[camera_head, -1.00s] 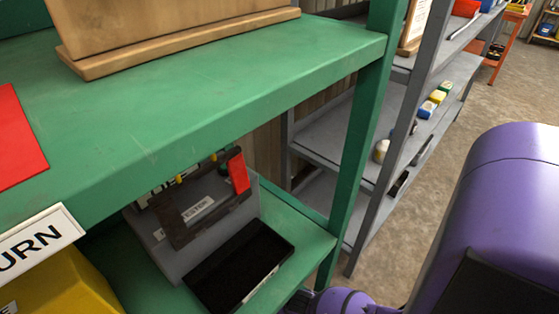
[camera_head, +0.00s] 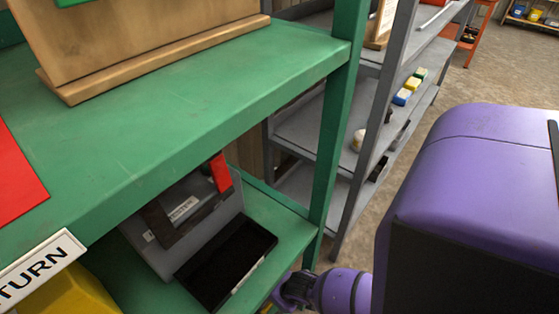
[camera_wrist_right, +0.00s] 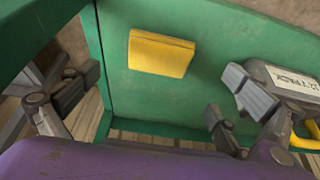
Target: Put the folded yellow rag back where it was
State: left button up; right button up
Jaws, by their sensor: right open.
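The folded yellow rag (camera_wrist_right: 161,53) lies flat on a green shelf board in the right wrist view. My right gripper (camera_wrist_right: 162,76) is open, with one finger to the left of the rag and the other to the right. Nothing is between its fingertips, and the rag appears apart from both fingers. In the head view my purple right arm (camera_head: 345,288) reaches down to the right end of the green shelf (camera_head: 200,105); the gripper itself is hidden there. The rag does not show in the head view. My left gripper is not in view.
A black tray (camera_head: 228,262) and a grey labelled case (camera_head: 150,250) stand on the lower green shelf. A grey case (camera_wrist_right: 285,85) and yellow handle (camera_wrist_right: 303,143) lie right of the rag. A green upright (camera_head: 336,140) and grey shelving (camera_head: 310,130) stand close by.

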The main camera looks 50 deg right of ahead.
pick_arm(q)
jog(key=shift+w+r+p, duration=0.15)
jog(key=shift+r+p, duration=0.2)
pick_arm(e)
jog(key=shift+v, duration=1.85)
jog(key=s+a+r+y, duration=0.1)
jog(key=s+a+r, duration=0.1)
jog(key=s+a, duration=0.7)
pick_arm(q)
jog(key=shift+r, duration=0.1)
pick_arm(e)
jog(key=s+d+r+t+h, duration=0.1)
jog(key=s+r+t, duration=0.1)
jog(key=s+r, duration=0.9)
jog(key=shift+s+r+t, duration=0.3)
jog(key=shift+r+t, duration=0.1)
jog(key=shift+r, duration=0.05)
